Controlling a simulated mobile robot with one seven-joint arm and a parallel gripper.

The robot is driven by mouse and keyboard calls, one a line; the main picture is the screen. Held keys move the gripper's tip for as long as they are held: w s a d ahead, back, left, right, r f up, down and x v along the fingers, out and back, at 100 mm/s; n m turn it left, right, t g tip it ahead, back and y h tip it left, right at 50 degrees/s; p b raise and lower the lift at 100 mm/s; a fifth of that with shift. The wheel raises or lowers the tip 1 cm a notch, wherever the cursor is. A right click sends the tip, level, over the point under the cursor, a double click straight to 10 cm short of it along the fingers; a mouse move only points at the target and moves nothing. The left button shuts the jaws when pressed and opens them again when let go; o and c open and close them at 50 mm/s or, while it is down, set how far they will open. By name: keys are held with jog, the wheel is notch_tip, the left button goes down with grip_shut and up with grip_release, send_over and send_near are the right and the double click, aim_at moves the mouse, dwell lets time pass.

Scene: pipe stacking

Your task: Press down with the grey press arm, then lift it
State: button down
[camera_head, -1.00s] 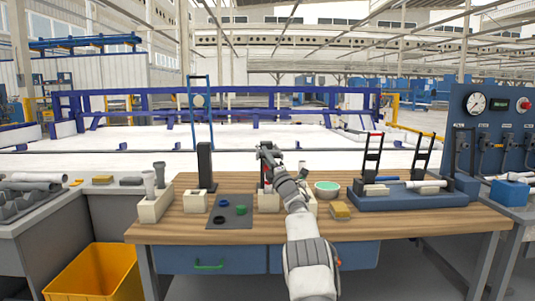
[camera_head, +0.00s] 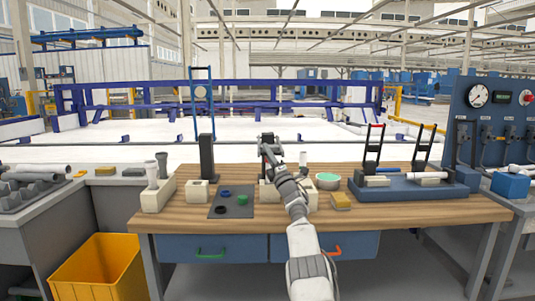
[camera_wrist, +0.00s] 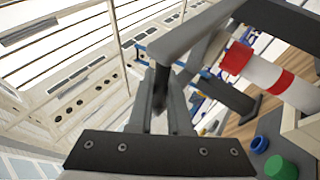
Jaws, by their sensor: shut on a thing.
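My gripper (camera_head: 268,146) is over the middle of the workbench, seen from behind in the head view. In the wrist view its two dark fingers (camera_wrist: 163,98) are closed around the end of the grey press arm (camera_wrist: 190,32). The arm slants from upper right down to the fingers. A white pipe with red bands (camera_wrist: 264,75) shows beside and below the press arm; I cannot tell whether they touch. The dark press frame (camera_wrist: 280,22) fills the upper right. In the head view my arm and gripper hide much of this press.
A black post (camera_head: 207,157) stands left of my gripper. A dark mat (camera_head: 216,211) with blue and green rings or caps lies nearby. The front of the bench is mostly clear.

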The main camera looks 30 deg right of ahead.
jog(key=shift+a+r, duration=0.15)
jog(key=shift+r, duration=0.1)
jog(key=c, duration=0.8)
grip_release()
jog(key=shift+s, duration=0.15)
jog(key=shift+c, duration=0.2)
jog(key=shift+f, duration=0.15)
jog(key=shift+s+f+b, duration=0.3)
jog(key=shift+f+b, duration=0.05)
jog(key=shift+b, duration=0.4)
jog(key=v, duration=1.6)
jog(key=shift+s, duration=0.3)
